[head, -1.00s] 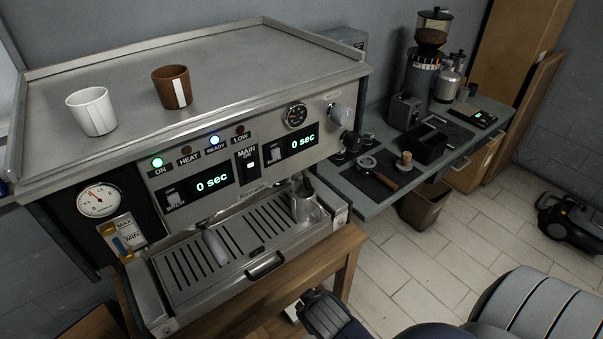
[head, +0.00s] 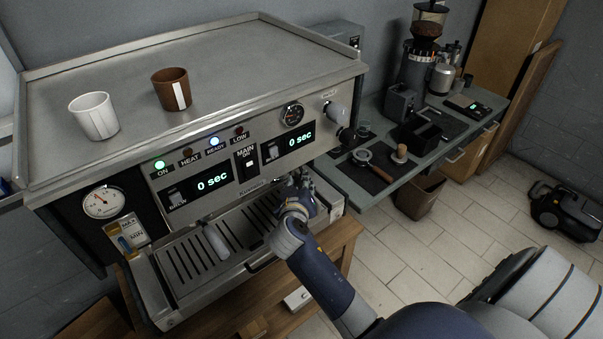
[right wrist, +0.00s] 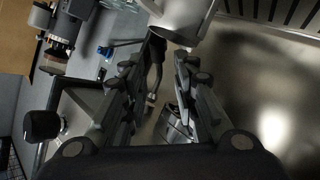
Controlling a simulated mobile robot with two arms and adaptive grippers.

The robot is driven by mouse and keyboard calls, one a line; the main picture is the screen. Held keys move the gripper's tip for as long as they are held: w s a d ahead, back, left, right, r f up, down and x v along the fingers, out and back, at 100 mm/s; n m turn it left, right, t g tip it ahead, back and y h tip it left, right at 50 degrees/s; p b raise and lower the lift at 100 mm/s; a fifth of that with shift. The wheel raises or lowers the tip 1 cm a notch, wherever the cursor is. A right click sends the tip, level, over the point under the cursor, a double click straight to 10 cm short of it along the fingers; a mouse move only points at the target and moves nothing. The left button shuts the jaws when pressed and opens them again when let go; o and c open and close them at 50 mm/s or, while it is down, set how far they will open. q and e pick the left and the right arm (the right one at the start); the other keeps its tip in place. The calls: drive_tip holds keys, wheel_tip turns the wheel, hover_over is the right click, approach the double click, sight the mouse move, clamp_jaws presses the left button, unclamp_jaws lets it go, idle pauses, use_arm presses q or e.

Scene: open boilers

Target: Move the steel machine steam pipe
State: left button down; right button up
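The steel espresso machine (head: 225,200) stands at the left in the head view. My right gripper (head: 299,190) is at the right end of its front, above the drip tray, and covers most of the steam pipe area there. In the right wrist view, the two dark fingers of the right gripper (right wrist: 158,62) are spread apart. A thin dark pipe (right wrist: 156,72), apparently the steam pipe, shows in the gap between them; I cannot tell whether either finger touches it. A pale steel jug (right wrist: 184,18) is just beyond the fingertips. My left gripper is not in view.
A white cup (head: 95,117) and a brown cup (head: 171,89) stand on the machine's top. A side counter (head: 345,184) at the right holds a grinder (head: 416,65) and a portafilter (head: 377,166). The floor at the right is mostly clear, with a black vacuum cleaner (head: 565,212).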

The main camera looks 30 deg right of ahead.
drive_tip(key=shift+p+x, duration=0.55)
drive_tip(key=shift+x, duration=2.35)
clamp_jaws()
